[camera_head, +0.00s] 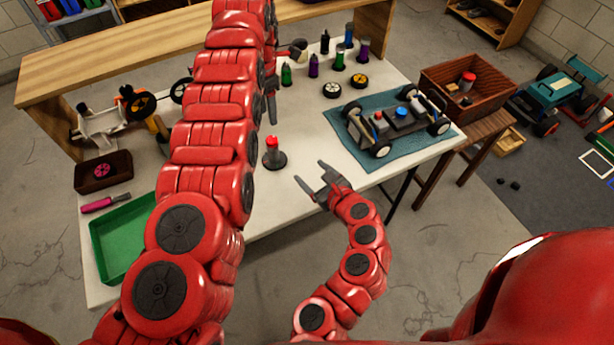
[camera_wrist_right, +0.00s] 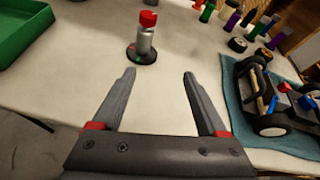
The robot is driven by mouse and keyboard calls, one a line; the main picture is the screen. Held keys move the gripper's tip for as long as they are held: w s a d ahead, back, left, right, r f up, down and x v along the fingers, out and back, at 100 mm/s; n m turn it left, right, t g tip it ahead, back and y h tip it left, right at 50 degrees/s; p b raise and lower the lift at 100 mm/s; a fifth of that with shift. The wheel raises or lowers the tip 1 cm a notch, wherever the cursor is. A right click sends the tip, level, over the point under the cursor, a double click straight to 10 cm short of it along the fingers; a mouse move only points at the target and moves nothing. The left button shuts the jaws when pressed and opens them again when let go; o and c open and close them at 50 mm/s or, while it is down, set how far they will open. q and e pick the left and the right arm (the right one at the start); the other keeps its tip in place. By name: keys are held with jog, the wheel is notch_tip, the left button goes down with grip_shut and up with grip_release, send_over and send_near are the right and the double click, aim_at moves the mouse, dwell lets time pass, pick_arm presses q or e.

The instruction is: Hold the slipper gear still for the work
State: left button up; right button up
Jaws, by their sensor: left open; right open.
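A grey upright post with a red top (camera_head: 273,146) stands on a dark round base near the table's front edge. It also shows upright in the right wrist view (camera_wrist_right: 146,38), beyond my fingertips. I cannot tell whether its round base is the slipper gear. A pink toothed-looking wheel (camera_head: 102,170) lies in a dark box at the left. My right gripper (camera_head: 309,172) is open and empty, apart from the post and to its right. My left gripper (camera_head: 270,104) is largely hidden behind its own arm; a dark finger shows above the table, behind the post.
A car chassis (camera_head: 384,143) sits on a teal mat (camera_head: 364,160) at the right. A green tray (camera_head: 110,255) and a pink-handled tool (camera_head: 97,206) are at the left. Several bottles (camera_head: 314,66) and two wheels (camera_head: 332,89) stand behind. The table around the post is clear.

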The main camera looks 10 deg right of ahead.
aim_at(277, 155)
jog(key=shift+m+y, duration=0.4)
jog(key=shift+y, duration=0.3)
jog(key=x, duration=0.5)
jog(key=a+x, duration=0.1)
jog(key=x, duration=0.5)
jog(key=s+a+x, duration=0.1)
jog(key=x, duration=0.5)
jog(key=shift+s+f, duration=0.1)
jog(key=shift+f, duration=0.15)
